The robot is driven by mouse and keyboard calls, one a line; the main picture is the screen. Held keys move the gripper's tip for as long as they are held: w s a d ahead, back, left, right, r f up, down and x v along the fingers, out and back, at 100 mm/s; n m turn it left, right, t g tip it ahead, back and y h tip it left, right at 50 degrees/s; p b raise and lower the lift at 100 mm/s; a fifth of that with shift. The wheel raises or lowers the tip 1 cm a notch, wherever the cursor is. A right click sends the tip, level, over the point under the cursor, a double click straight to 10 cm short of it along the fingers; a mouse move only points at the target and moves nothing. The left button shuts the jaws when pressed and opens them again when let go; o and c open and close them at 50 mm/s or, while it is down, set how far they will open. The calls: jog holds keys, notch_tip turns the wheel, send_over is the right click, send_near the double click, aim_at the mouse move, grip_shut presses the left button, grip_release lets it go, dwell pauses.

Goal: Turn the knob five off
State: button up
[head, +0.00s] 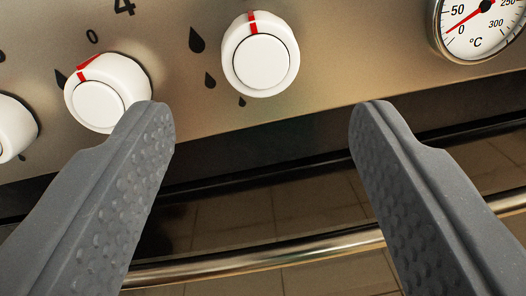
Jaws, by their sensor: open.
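A round white knob (260,62) with a red mark on its rim sits at the upper middle of the metal panel, one place right of the knob under the "4". Its own number is out of frame, so I take it as knob five by its place. Its red mark points nearly straight up, slightly left. Large to small drop marks run down its left side. My gripper (266,109) is open and empty, its two grey fingers spread wide. The fingertips appear below the knob, one to each side, not touching it.
The white knob (98,105) under the "4" appears close to the left fingertip. Another knob (12,130) is cut off at the left edge. A temperature dial (482,22) is at upper right. Below are a dark oven front and a metal handle bar (250,258).

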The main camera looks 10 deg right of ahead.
jog(key=p+v, duration=0.1)
jog(key=v, duration=0.8)
jog(key=shift+f, duration=0.2)
dwell(0.3)
jog(key=w+a+r+n+y, duration=0.1)
jog(key=a+r, duration=0.2)
jog(key=r, duration=0.6)
jog(key=w+a+r+y, duration=0.1)
jog(key=w+a+r, duration=0.15)
jog(key=r, duration=0.75)
jog(key=s+a+r+n+y, duration=0.1)
jog(key=s+a+r, duration=0.25)
jog(key=r, duration=0.65)
jog(key=s+a+r+n+y, duration=0.15)
jog(key=a+r, duration=0.25)
jog(key=r, duration=0.6)
jog(key=s+a+r+n, duration=0.1)
jog(key=s+a+r, duration=0.2)
jog(key=s+r, duration=0.5)
jog(key=s+a+r+n+g+y+p, duration=0.1)
jog(key=s+a+r, duration=0.1)
jog(key=s+r, duration=0.7)
jog(key=s+a+r+n, duration=0.1)
jog(key=s+a+r, duration=0.2)
jog(key=s+r, duration=0.6)
jog(key=s, duration=0.7)
jog(key=shift+s+a+g+y, duration=0.2)
jog(key=shift+a+g+y, duration=0.15)
jog(key=shift+g, duration=0.05)
